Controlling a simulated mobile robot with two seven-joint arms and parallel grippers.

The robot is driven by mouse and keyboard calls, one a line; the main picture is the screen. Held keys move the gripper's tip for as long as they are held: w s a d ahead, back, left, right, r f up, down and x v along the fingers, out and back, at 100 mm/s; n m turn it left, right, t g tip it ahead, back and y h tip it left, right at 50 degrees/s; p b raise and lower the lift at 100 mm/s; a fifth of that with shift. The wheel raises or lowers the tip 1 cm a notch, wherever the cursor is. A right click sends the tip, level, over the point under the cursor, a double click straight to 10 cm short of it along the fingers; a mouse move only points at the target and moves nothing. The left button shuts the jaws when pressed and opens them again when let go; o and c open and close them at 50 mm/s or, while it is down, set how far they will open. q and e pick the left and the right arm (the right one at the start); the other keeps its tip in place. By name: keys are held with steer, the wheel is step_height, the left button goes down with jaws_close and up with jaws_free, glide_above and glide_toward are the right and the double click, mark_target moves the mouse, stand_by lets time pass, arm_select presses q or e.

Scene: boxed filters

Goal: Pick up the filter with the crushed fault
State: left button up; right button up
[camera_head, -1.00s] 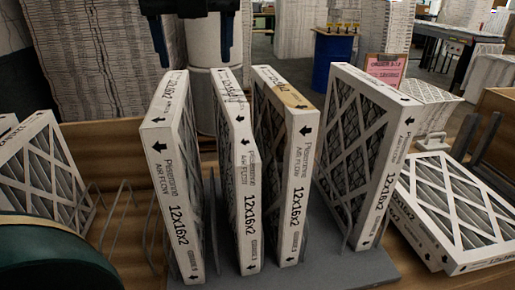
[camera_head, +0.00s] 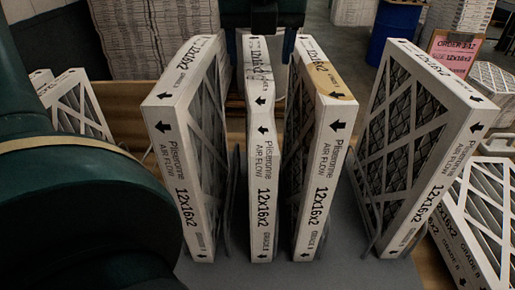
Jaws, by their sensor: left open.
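Several white-framed filters stand upright in a row on a grey rack (camera_head: 330,272). The second from the left in the row is the crushed filter (camera_head: 261,150); its frame is pinched and bent inward near the top front corner. My left gripper (camera_head: 260,45) is open at the top centre. Its two dark fingers come down on either side of the crushed filter's far top end, and I cannot tell whether they touch it. The filter right of it (camera_head: 318,150) has a brown stain on its top corner. The right gripper is not in view.
More filters lie at the left (camera_head: 75,105) and right (camera_head: 485,215). A pink order sign (camera_head: 453,52) stands behind. My dark green arm covers the lower left.

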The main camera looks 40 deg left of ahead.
mark_target(257, 60)
arm_select(q)
steer(key=x, duration=0.2)
steer(key=p+x, duration=0.1)
steer(key=shift+s+a+f, duration=0.1)
steer(key=shift+s+f, duration=0.1)
steer(key=shift+f, duration=0.25)
steer(key=shift+w+a+f, duration=0.15)
steer(key=shift+w+f, duration=0.05)
steer(key=shift+f, duration=0.25)
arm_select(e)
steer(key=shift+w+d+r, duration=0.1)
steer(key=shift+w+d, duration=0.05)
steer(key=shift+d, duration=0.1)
arm_select(q)
steer(key=shift+f+b, duration=0.15)
steer(key=shift+b, duration=0.35)
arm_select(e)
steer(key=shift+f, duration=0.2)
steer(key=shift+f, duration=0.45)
arm_select(q)
steer(key=shift+f, duration=0.1)
steer(key=shift+c, duration=0.5)
jaws_close()
